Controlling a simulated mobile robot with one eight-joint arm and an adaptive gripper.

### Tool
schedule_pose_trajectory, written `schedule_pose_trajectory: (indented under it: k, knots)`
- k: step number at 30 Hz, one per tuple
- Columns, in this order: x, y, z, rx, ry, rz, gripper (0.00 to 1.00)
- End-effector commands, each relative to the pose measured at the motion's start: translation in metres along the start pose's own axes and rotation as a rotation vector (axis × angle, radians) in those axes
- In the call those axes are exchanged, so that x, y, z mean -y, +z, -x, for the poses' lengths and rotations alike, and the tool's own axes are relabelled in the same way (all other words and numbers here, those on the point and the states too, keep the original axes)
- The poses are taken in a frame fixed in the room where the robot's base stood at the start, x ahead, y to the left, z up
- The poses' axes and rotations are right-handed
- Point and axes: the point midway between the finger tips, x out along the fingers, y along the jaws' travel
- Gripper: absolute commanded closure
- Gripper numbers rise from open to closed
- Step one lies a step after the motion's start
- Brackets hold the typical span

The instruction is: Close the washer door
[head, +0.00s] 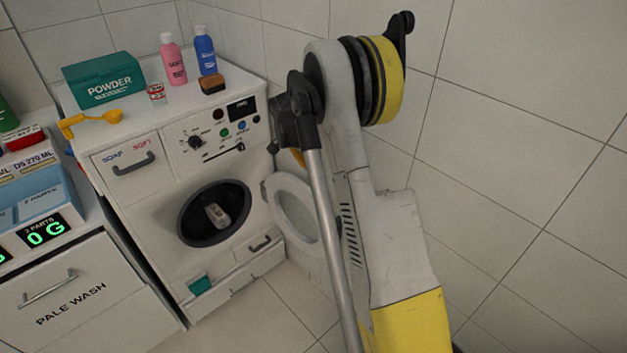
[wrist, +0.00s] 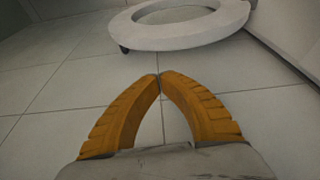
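The white washer (head: 165,235) stands against the tiled wall in the head view. Its round door (head: 279,200) is open, swung out to the right of the dark drum opening (head: 188,222); my arm hides part of it. A pale object (head: 216,214) lies inside the drum. In the wrist view the door (wrist: 135,35) shows as a white ring at the top, beyond my fingers. My gripper (wrist: 159,77) has its two orange fingers with their tips together and nothing between them. It is apart from the door; in the head view it is mostly hidden behind my arm.
On the washer top stand a green powder box (head: 103,80), a pink bottle (head: 173,62), a blue bottle (head: 205,52), a brush (head: 213,84) and a yellow scoop (head: 92,122). A white cabinet (head: 75,290) stands at left. Tiled wall (head: 530,150) bounds the right.

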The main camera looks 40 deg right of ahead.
Motion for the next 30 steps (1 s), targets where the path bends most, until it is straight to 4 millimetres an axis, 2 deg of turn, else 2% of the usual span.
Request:
schedule_pose_trajectory:
  k: [5,12,18,22,30]
  knots:
    - [0.0,-0.001,-0.019,0.0,0.006,-0.012,1.0]
    - [0.0,0.0,-0.064,0.0,0.006,-0.011,1.0]
    - [0.0,0.0,-0.093,0.0,0.005,-0.01,1.0]
    - [0.0,-0.001,-0.102,0.0,0.005,-0.009,1.0]
    - [0.0,-0.001,-0.104,0.0,0.005,-0.009,1.0]
